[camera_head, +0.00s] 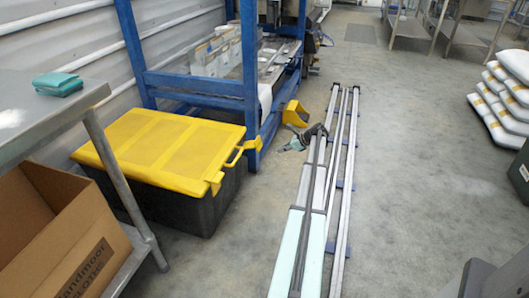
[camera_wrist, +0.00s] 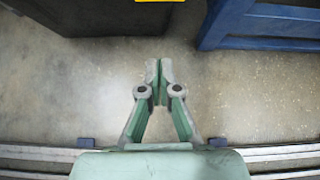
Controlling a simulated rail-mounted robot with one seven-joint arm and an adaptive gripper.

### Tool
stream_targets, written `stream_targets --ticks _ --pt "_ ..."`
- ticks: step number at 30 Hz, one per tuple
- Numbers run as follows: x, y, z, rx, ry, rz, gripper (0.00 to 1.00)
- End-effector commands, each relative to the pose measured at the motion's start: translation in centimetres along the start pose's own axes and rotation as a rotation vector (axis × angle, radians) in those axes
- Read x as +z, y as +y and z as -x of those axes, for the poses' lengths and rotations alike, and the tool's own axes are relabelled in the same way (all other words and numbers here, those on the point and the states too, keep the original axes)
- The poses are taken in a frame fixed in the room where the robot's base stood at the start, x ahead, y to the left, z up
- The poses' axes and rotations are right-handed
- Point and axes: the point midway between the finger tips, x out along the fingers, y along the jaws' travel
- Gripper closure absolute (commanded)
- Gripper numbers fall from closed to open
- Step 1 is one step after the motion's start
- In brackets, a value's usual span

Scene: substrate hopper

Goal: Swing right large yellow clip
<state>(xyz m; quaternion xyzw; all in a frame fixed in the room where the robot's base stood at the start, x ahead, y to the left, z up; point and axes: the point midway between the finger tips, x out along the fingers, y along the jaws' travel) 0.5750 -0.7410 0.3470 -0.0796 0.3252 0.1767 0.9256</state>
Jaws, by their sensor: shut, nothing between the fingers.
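A black tote (camera_head: 200,208) with a yellow lid (camera_head: 165,140) stands on the floor at left in the head view. Two yellow clips show at the lid's right side, a nearer one (camera_head: 215,184) and a farther one (camera_head: 252,144), with a yellow bar between them. I cannot tell how far either clip is swung. My gripper (camera_head: 285,148) is shut and empty above the floor, to the right of the tote and apart from both clips. In the wrist view its fingertips (camera_wrist: 159,66) meet over bare floor. A yellow piece (camera_wrist: 160,1) shows at the top edge.
A blue frame (camera_head: 250,75) stands behind the tote, with a yellow bracket (camera_head: 295,112) at its foot. My rails run along the floor right of the gripper. A metal table (camera_head: 40,120) and an open cardboard box (camera_head: 60,230) are at left. White sacks (camera_head: 500,100) lie far right.

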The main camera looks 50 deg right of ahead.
Motion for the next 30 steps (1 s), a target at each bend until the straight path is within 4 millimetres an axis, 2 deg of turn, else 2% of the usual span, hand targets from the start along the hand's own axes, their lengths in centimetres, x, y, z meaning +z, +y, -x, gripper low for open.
stream_targets --ticks 17,23,30 --pt "-0.1 0.1 -0.6 0.002 0.003 -0.041 1.00" --pt "-0.3 0.1 -3.0 0.004 0.003 -0.040 1.00" --pt "-0.4 0.1 -7.6 0.004 0.004 -0.039 1.00"
